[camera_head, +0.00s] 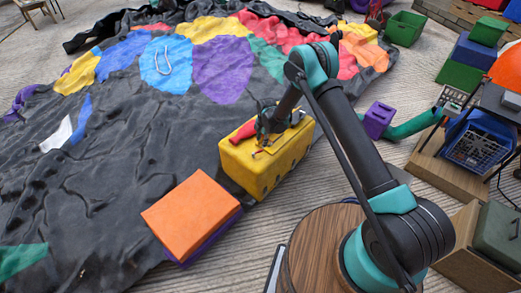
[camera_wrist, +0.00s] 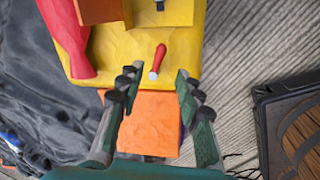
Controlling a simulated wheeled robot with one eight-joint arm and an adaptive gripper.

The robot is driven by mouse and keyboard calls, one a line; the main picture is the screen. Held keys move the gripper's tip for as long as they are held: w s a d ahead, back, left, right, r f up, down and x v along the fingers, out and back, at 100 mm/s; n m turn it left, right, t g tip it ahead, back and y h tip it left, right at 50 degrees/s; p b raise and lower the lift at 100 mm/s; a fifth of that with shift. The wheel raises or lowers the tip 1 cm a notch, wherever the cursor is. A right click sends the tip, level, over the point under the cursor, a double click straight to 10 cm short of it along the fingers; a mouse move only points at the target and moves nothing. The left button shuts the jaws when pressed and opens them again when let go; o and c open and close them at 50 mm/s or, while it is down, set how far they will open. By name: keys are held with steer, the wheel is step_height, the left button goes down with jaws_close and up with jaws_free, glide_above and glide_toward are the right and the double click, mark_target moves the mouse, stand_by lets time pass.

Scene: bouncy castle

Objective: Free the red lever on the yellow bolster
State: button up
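The yellow bolster (camera_head: 240,172) stands on the floor beside the black sheet, below my arm's end. In the wrist view, the bolster (camera_wrist: 185,63) fills the top. The red lever (camera_wrist: 160,55), with a pale end, lies on it near its edge. My gripper (camera_wrist: 157,74) is open, its two fingers apart on either side of the lever's pale end; contact cannot be told. In the head view, my gripper (camera_head: 268,132) is over the bolster's top and partly hides it. A larger red piece (camera_wrist: 68,38) lies left of the lever, with an orange block (camera_wrist: 100,10) above.
An orange pad (camera_head: 190,212) on a purple one lies just left of the bolster. The crumpled black sheet (camera_head: 110,185) with coloured patches spreads left. A purple block (camera_head: 378,120) and crates stand right. Ribbed floor between is clear.

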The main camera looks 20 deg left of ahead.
mark_target(260, 151)
steer(key=f, duration=0.5)
steer(key=a+f, duration=0.1)
steer(key=f, duration=0.1)
steer(key=shift+w+f, duration=0.35)
steer(key=shift+f, duration=0.05)
steer(key=shift+c, duration=0.3)
jaws_close()
